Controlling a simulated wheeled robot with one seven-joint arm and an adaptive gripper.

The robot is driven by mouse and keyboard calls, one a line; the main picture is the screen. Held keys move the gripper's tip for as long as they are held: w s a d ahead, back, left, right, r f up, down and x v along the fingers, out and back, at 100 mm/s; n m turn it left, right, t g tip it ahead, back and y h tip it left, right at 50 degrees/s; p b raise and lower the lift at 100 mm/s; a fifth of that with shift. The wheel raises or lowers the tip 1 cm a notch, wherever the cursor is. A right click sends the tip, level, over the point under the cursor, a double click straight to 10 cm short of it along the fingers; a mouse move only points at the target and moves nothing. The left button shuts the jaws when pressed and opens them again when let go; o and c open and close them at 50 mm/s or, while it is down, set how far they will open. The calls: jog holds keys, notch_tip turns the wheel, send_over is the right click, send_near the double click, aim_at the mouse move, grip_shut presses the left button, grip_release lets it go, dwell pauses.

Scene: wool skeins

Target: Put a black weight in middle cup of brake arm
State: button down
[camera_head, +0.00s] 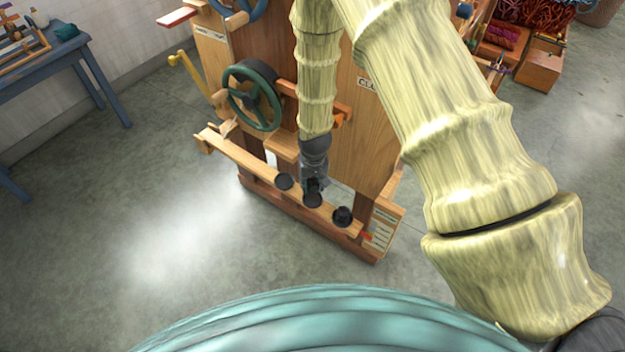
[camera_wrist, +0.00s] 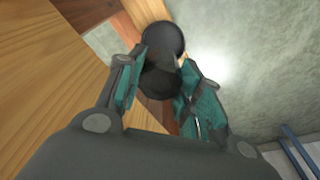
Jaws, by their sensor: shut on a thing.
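The brake arm (camera_head: 245,158) is a pale wooden beam slanting down to the right across the front of a wooden machine. Three dark round cups sit along its lower right part: the left cup (camera_head: 284,181), the middle cup (camera_head: 313,201) and the right cup (camera_head: 343,217). My gripper (camera_head: 314,186) points down at the middle cup. In the wrist view my gripper (camera_wrist: 160,80) is shut on a black weight (camera_wrist: 160,84), with a dark round cup (camera_wrist: 162,40) just beyond it. I cannot tell whether the weight touches the middle cup.
A green handwheel (camera_head: 252,96) is on the machine's left part, above the beam. A labelled wooden block (camera_head: 383,228) stands at the beam's right end. A blue table (camera_head: 45,50) is at far left. The floor (camera_head: 160,230) in front is clear.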

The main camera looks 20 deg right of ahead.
aim_at(312, 190)
jog(key=shift+f+b, duration=1.45)
jog(key=shift+f, duration=1)
jog(key=shift+f, duration=0.5)
jog(key=c, duration=0.9)
grip_release()
jog(key=shift+r, duration=0.1)
jog(key=r, duration=0.4)
jog(key=s+r, duration=0.1)
jog(key=r, duration=0.6)
jog(key=shift+s+a+r, duration=0.1)
jog(key=shift+s+r, duration=0.25)
